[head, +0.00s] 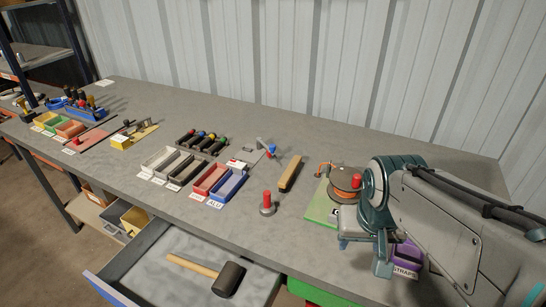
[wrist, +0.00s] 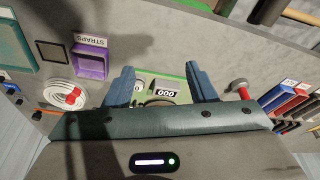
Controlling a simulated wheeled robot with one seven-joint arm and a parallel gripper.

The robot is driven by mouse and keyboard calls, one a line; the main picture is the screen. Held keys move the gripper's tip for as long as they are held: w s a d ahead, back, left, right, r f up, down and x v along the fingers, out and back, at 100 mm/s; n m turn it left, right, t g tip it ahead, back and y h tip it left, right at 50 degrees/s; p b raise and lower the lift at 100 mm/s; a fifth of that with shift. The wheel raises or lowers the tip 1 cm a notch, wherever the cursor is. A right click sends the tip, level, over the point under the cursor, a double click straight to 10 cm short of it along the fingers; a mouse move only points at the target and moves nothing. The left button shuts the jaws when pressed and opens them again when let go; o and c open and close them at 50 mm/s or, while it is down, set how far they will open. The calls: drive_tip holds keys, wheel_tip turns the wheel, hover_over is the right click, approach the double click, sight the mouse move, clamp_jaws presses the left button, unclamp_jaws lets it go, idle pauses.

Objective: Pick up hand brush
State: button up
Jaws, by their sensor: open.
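The hand brush (head: 290,174), a long tan wooden block, lies on the grey bench to the right of the small bins in the head view. I cannot make it out in the wrist view. My gripper (head: 363,252) is at the right of the bench, well to the right of the brush and nearer the front edge. It is open and empty, with its two blue fingers (wrist: 160,72) apart above the green board in the wrist view.
The green board (head: 320,208) with a reel (head: 346,180) lies between brush and gripper. A red-handled tool (head: 267,204) stands left of it. A purple STRAPS bin (head: 407,258) sits near my gripper. An open drawer (head: 165,247) holds a mallet (head: 228,279).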

drive_tip(key=w+a+r+m+p, duration=0.1)
drive_tip(key=w+a+r+p, duration=0.15)
drive_tip(key=w, duration=0.75)
drive_tip(key=m+t+h+p, duration=0.1)
drive_tip(key=m+p, duration=0.1)
drive_tip(key=p, duration=0.1)
hover_over(289, 170)
drive_tip(key=s+a, duration=0.2)
drive_tip(key=s, duration=0.3)
wheel_tip(289, 170, down, 4)
drive_tip(key=r, duration=0.1)
drive_tip(key=p+x, duration=0.1)
drive_tip(key=x, duration=0.7)
drive_tip(key=shift+w+d+f, duration=0.15)
drive_tip(key=shift+d+f, duration=0.05)
drive_tip(key=shift+f, duration=0.05)
drive_tip(key=shift+m, duration=0.3)
drive_tip(key=p+x, duration=0.2)
drive_tip(key=x, duration=0.2)
drive_tip(key=shift+w+d+f, duration=0.15)
drive_tip(key=shift+w+f, duration=0.25)
drive_tip(key=shift+f, duration=0.1)
drive_tip(key=shift+f+b, duration=0.25)
drive_tip(key=shift+b, duration=0.3)
